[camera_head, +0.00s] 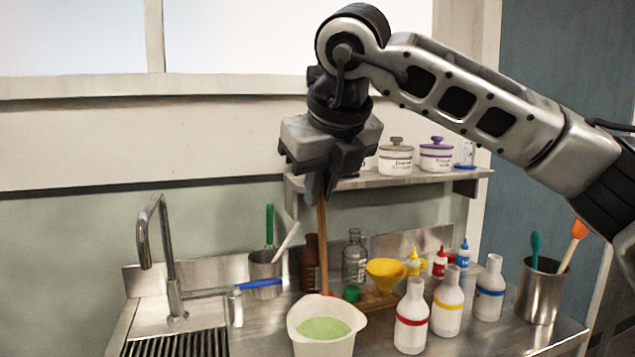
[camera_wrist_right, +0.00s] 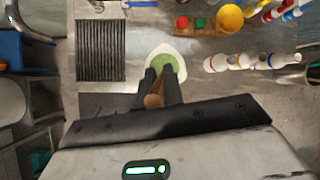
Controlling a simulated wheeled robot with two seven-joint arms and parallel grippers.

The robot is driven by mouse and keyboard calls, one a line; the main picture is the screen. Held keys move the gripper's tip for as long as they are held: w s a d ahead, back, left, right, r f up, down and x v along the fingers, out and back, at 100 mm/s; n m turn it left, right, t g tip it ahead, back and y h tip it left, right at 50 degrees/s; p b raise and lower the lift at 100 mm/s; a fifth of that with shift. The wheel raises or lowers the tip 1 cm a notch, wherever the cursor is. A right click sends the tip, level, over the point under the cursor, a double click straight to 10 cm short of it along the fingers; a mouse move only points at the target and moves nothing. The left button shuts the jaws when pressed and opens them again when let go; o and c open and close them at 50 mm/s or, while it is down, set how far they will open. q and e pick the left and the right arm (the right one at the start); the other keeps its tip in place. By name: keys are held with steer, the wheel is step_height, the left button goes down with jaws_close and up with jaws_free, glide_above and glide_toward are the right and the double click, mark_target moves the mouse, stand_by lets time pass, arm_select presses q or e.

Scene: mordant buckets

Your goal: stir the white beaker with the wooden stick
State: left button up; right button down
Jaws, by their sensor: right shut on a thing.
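The white beaker (camera_head: 322,346) stands upright on the steel counter and holds pale green liquid. It also shows in the right wrist view (camera_wrist_right: 181,53), just beyond my fingertips. My right gripper (camera_head: 319,192) is high above the beaker, shut on the wooden stick (camera_head: 322,245). The stick hangs nearly vertical, and its lower end shows near the beaker's back rim. I cannot tell whether that end is inside the beaker or above it. In the right wrist view the stick (camera_wrist_right: 153,100) shows between the fingers. My left gripper is not in view.
White bottles (camera_head: 411,318) with coloured bands stand right of the beaker. A yellow funnel (camera_head: 386,272) and brown bottle (camera_head: 310,262) are behind it. A metal cup with tools (camera_head: 540,292) is at right. The sink faucet (camera_head: 170,250) is left. A shelf (camera_head: 420,180) holds lidded jars.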

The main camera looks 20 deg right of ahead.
mark_target(320, 271)
steer(key=f+b, duration=0.1)
steer(key=f, duration=0.1)
steer(key=s+f+b, duration=0.1)
steer(key=f, duration=0.1)
steer(key=shift+a+b, duration=0.3)
steer(key=shift+b, duration=0.05)
steer(key=f+b, duration=0.2)
steer(key=f, duration=0.1)
steer(key=shift+w+d+f+b, duration=0.15)
steer(key=shift+w+b, duration=0.1)
steer(key=shift+b, duration=0.15)
steer(key=f+b, duration=0.2)
steer(key=w+f+b, duration=0.1)
steer(key=f, duration=0.1)
steer(key=shift+d+f+b, duration=0.2)
steer(key=shift+f+b, duration=0.05)
steer(key=shift+b, duration=0.15)
steer(key=shift+f, duration=0.2)
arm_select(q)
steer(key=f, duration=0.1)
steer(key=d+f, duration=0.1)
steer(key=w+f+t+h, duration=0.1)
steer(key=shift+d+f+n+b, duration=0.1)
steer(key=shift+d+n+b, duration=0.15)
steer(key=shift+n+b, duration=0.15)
arm_select(e)
steer(key=shift+d+f, duration=0.1)
steer(key=shift+f, duration=0.15)
